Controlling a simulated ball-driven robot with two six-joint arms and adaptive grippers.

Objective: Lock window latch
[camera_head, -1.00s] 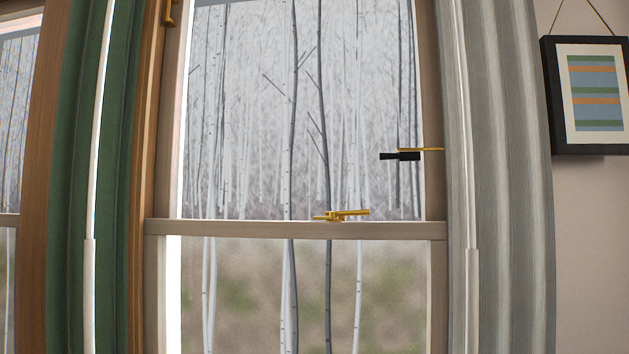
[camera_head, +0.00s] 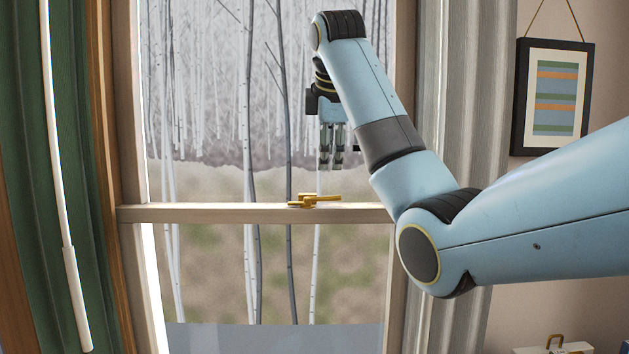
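The gold window latch (camera_head: 315,200) sits on top of the wooden meeting rail (camera_head: 220,213) of the window. Its lever points right along the rail. My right gripper (camera_head: 331,165) hangs fingers down above the latch and slightly to its right in the picture, apart from it. Its two fingers show a narrow gap with nothing visible between them, so it looks open. My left gripper is not in view.
A green curtain (camera_head: 50,230) and a white rod (camera_head: 60,200) hang on the left. A grey curtain (camera_head: 455,120) hangs on the right, behind my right arm. A framed picture (camera_head: 552,95) is on the wall. A white case (camera_head: 553,349) shows at the lower right.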

